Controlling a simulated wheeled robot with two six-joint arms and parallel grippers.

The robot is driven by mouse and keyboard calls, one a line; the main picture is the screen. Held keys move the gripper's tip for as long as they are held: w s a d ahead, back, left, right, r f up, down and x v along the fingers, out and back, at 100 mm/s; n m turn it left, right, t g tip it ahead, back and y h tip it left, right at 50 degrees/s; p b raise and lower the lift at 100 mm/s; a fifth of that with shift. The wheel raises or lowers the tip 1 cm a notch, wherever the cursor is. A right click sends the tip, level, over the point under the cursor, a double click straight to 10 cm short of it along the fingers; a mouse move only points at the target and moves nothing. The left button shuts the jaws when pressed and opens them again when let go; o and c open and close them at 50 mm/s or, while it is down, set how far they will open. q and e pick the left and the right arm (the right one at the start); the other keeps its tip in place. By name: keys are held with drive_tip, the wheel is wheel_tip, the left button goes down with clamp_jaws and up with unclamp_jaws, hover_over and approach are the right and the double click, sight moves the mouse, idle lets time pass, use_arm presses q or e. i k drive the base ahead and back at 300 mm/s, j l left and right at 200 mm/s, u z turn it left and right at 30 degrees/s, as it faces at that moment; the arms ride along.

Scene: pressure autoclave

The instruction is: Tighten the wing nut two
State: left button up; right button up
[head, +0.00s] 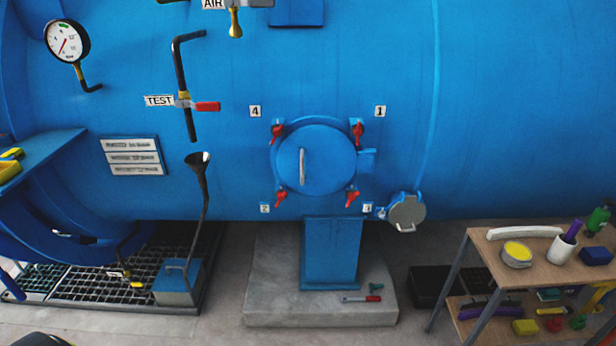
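The round blue hatch (325,160) is closed on the side of the big blue vessel, with a pale upright handle (303,166) on it. Wing nut two (280,198) is red and sits at the hatch's lower left edge, beside the label 2 (265,208). Other red wing nuts sit at the upper left (277,133), upper right (358,131) and lower right (352,198), near labels 4, 1 and 3. How tight each nut is cannot be told.
A blue pedestal (332,252) stands below the hatch on a concrete block (262,290), with small tools lying on it. A round grey cover (407,212) hangs open at the right. A cluttered wooden cart (489,248) stands at the lower right. A black funnel pipe (205,195) rises at the left.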

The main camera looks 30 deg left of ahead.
sight(281, 195)
drive_tip(key=u, duration=1.1)
